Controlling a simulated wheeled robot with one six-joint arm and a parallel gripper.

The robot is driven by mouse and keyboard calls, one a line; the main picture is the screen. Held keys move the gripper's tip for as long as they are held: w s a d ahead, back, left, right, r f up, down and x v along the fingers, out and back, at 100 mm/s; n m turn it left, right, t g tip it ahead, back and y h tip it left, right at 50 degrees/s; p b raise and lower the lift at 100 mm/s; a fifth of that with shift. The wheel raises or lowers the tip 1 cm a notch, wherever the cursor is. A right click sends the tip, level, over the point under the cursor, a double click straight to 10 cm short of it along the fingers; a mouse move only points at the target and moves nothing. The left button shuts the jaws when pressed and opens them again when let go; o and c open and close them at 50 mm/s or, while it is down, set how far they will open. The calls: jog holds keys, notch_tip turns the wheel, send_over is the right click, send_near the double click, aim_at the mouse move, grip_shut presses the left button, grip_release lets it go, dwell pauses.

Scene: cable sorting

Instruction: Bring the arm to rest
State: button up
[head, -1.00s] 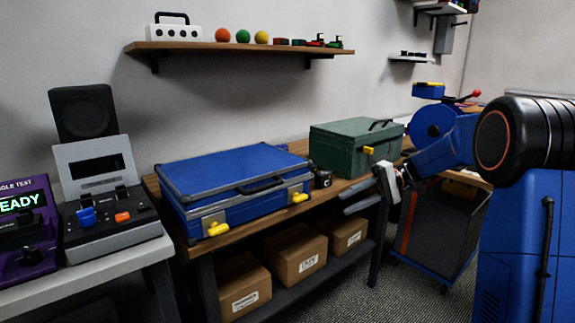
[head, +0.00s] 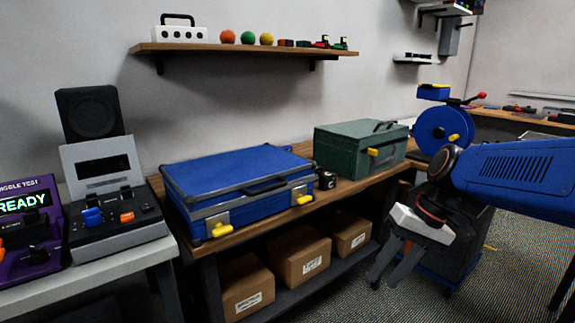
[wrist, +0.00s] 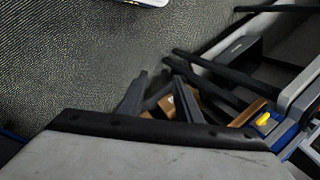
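My gripper (head: 383,281) hangs from my blue arm at the right of the head view, its white body tilted and its two dark fingers pointing down. The fingers stand apart with nothing between them, in front of the bench's right end and above the carpet. In the wrist view the two dark fingers (wrist: 160,98) also show spread, with part of a cardboard box visible beyond them. The gripper touches nothing that I can see.
A blue case (head: 235,170) and a green toolbox (head: 350,147) stand closed on the wooden bench. Cardboard boxes (head: 300,255) sit on the lower shelf. A blue reel (head: 437,130) and a dark cart (head: 470,240) are behind my arm. Carpet (head: 515,255) is clear at right.

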jog(key=s+d+f+t+h, duration=0.5)
jog(key=s+d, duration=0.2)
jog(key=s, duration=0.4)
jog(key=shift+s+d, duration=0.2)
jog(key=shift+d, duration=0.05)
dwell(0.6)
